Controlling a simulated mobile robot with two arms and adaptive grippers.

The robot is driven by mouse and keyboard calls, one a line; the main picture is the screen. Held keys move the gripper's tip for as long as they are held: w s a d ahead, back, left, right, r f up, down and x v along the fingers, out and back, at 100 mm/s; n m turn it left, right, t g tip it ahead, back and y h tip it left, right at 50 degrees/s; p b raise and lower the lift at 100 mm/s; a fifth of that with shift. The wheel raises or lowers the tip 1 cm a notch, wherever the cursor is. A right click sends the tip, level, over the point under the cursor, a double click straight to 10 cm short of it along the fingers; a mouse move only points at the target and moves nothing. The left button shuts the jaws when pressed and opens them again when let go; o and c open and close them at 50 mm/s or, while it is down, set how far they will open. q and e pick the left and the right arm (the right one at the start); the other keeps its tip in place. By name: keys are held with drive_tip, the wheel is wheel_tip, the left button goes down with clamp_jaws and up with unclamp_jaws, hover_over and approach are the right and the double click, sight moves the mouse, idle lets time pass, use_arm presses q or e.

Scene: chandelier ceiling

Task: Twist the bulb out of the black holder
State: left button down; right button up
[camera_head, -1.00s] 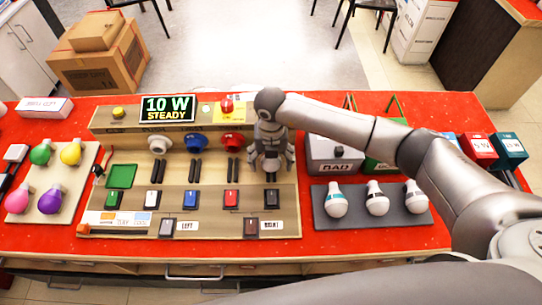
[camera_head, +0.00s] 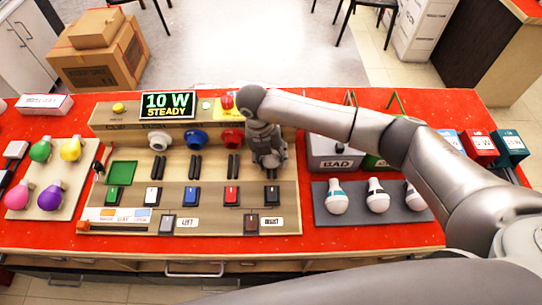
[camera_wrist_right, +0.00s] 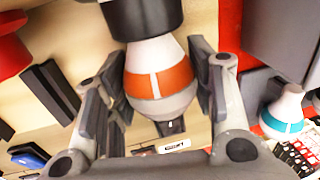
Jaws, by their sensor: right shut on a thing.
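The bulb (camera_wrist_right: 158,82), white with an orange band and a thin pale stripe, shows in the right wrist view. Its upper end meets the black holder (camera_wrist_right: 143,17), and I cannot tell how deep it sits inside. My right gripper (camera_wrist_right: 160,65) has its fingers on both sides of the bulb and is shut on it. In the head view my right gripper (camera_head: 267,158) is at the right end of the wooden board, where it hides the black holder and the bulb. My left gripper is not in view.
White (camera_head: 158,140), blue (camera_head: 196,140) and red (camera_head: 231,138) holders stand left of my gripper. A display (camera_head: 167,106) reads "10 W STEADY". Coloured bulbs lie far left.

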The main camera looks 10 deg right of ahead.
sight(276, 174)
drive_tip(key=shift+s+f+h+b, duration=0.1)
drive_tip(key=shift+h+b, duration=0.5)
drive_tip(key=shift+h, duration=0.4)
idle(0.5)
drive_tip(key=shift+g+h+b, duration=0.3)
drive_tip(key=shift+h+b, duration=0.2)
drive_tip(key=shift+b, duration=0.1)
idle(0.6)
drive_tip(key=shift+s, duration=0.1)
drive_tip(key=shift+s+a+p, duration=0.1)
drive_tip(key=shift+s+p, duration=0.25)
drive_tip(key=shift+p, duration=0.1)
drive_tip(key=shift+s+a+p, duration=0.15)
drive_tip(key=shift+s+p, duration=0.25)
drive_tip(key=shift+s, duration=0.3)
drive_tip(key=shift+s+a+p, duration=0.1)
drive_tip(key=shift+s+p, duration=0.3)
drive_tip(key=shift+s, duration=0.25)
wheel_tip(276, 174, up, 8)
drive_tip(key=p, duration=0.5)
drive_tip(key=shift+w, duration=0.1)
